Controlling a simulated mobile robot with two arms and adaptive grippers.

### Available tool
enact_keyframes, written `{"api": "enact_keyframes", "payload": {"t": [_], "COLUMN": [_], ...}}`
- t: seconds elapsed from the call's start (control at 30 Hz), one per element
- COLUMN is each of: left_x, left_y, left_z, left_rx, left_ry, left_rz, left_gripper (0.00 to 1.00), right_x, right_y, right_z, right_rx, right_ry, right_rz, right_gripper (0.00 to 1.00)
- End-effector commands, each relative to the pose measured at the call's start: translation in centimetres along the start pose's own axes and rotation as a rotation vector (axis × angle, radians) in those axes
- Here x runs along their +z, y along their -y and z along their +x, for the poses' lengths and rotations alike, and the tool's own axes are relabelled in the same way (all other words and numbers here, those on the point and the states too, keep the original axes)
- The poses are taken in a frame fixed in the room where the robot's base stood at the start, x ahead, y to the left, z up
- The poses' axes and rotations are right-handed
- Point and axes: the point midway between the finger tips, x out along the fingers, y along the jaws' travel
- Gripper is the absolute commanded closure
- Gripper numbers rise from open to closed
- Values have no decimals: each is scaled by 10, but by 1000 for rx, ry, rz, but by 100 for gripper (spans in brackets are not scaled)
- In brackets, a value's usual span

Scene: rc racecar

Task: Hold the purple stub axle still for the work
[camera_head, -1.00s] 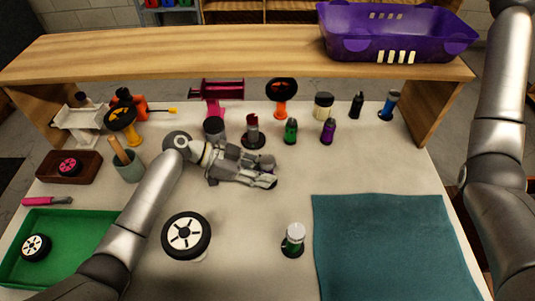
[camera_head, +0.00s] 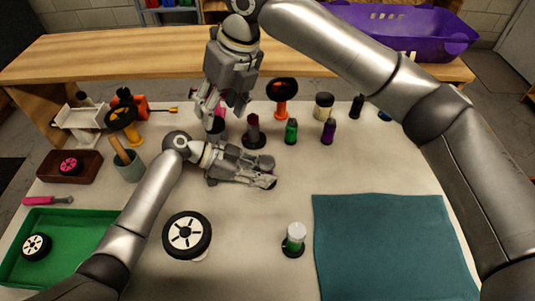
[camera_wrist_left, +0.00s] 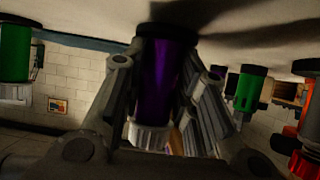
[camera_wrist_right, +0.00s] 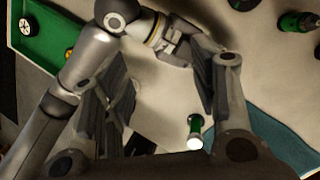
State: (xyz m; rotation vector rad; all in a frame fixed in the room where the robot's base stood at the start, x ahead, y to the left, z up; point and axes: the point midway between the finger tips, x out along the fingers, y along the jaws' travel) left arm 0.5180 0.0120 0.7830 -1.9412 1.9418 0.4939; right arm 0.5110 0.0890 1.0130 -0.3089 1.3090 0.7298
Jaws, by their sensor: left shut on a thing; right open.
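The purple stub axle (camera_wrist_left: 165,80) has a dark base and a pale end. It shows in the left wrist view between the fingers of my left gripper (camera_head: 270,173), which is shut on it low over the table. In the head view the gripper hides it. My right gripper (camera_head: 222,112) is open and empty, above the back of the table left of centre. In the right wrist view its spread fingers (camera_wrist_right: 160,92) have the left gripper beyond them.
A green white-topped piece (camera_head: 295,237) stands near the teal mat (camera_head: 385,245). A wheel (camera_head: 187,235) lies front left. A green tray (camera_head: 75,225) is at left.

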Motion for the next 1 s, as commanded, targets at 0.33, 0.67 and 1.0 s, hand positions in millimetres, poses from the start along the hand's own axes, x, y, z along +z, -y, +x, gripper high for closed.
{"api": "enact_keyframes", "payload": {"t": [0.33, 0.67, 1.0], "left_x": [6, 6, 6], "left_y": [-2, -2, -2], "left_z": [3, 3, 3], "left_rx": [4, 4, 4], "left_ry": [10, 10, 10], "left_rz": [-6, -5, -5], "left_gripper": [93, 93, 93], "right_x": [-58, -73, -87], "right_y": [77, 88, 100], "right_z": [12, 57, 112], "right_rx": [-187, -190, -190], "right_ry": [-260, -272, -268], "right_rz": [-41, -40, -38], "right_gripper": [46, 46, 46]}}
